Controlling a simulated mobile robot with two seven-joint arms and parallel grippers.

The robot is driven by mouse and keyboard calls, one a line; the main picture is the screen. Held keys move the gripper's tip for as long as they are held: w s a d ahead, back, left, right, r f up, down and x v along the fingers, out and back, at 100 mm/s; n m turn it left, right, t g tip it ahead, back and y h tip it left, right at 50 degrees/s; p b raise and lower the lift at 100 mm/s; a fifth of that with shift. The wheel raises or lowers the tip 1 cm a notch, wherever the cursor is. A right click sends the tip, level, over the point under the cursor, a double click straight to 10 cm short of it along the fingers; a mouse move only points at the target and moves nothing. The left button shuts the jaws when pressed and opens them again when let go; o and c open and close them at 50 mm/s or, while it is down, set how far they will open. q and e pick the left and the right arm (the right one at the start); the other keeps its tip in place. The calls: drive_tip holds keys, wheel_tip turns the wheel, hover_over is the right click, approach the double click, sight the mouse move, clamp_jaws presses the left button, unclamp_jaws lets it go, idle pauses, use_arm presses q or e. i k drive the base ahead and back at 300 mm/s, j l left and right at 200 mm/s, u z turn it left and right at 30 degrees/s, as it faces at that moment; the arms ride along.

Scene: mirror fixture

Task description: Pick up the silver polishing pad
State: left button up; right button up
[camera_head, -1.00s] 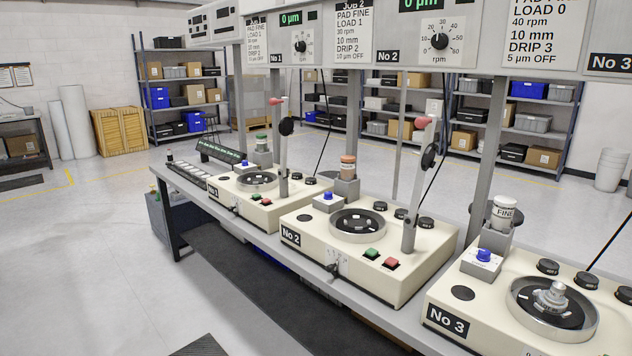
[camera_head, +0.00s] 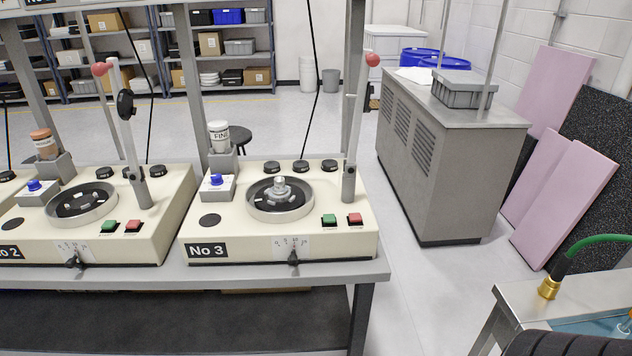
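No item in view is clearly marked as the silver polishing pad. A small silver, stepped round piece (camera_head: 280,186) sits at the centre of the dark wheel on the No 3 machine (camera_head: 330,247). I cannot tell whether it is the pad. The wheel of the No 2 machine (camera_head: 140,245) carries several small pale pieces (camera_head: 84,203). Neither of my grippers is in view.
Both machines stand on a grey bench (camera_head: 225,274). A lever with a red knob (camera_head: 372,60) rises at the right of No 3. A grey cabinet (camera_head: 455,190) stands behind right. A metal table (camera_head: 520,302) is at lower right. Open floor lies between.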

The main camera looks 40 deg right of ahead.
sight(279, 188)
drive_tip(key=z, duration=1.05)
